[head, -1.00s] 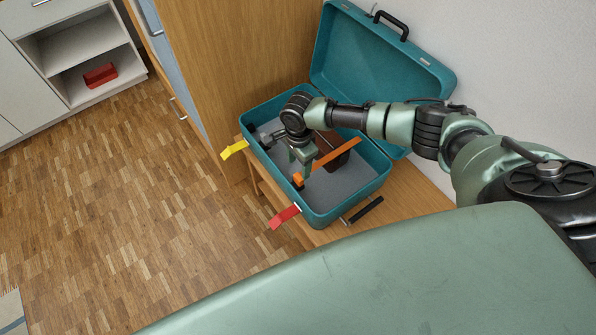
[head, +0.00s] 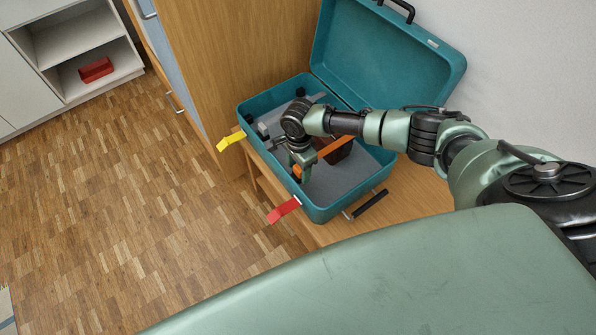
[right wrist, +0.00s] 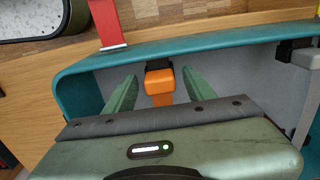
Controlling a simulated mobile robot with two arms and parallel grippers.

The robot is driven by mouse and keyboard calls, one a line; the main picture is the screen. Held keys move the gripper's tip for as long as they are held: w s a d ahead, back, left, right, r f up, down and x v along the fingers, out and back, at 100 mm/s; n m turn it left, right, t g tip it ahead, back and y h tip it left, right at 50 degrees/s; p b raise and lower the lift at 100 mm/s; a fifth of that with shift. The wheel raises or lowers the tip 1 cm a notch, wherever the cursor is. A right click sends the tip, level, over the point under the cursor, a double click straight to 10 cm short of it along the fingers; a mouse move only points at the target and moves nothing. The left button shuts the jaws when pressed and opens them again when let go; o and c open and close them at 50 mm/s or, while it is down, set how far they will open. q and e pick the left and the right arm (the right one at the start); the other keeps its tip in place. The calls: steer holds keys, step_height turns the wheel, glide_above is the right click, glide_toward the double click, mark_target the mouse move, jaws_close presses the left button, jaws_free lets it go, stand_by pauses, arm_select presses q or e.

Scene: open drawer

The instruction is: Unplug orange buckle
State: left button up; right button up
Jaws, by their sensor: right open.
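The orange strap (head: 338,146) with its orange buckle (head: 297,171) lies in the open teal suitcase (head: 322,215). The buckle end (right wrist: 160,80) sits in a black socket (right wrist: 158,64) at the suitcase's near wall. My right gripper (head: 303,172) is inside the suitcase at the buckle. In the right wrist view its green fingers (right wrist: 159,77) are open, one on each side of the buckle, with gaps on both sides. My arm hides part of the strap in the head view. My left gripper is not in view.
The raised lid (head: 390,60) stands behind. A brown object (head: 335,152) lies under the orange strap. The suitcase rests on a wooden surface (head: 400,195).

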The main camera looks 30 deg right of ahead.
mark_target(298, 168)
stand_by(0.4)
steer(key=shift+p, duration=0.45)
steer(key=shift+p, duration=0.4)
stand_by(0.3)
jaws_close()
steer(key=shift+r, duration=0.1)
steer(key=shift+r+p, duration=2.9)
steer(key=shift+p, duration=0.85)
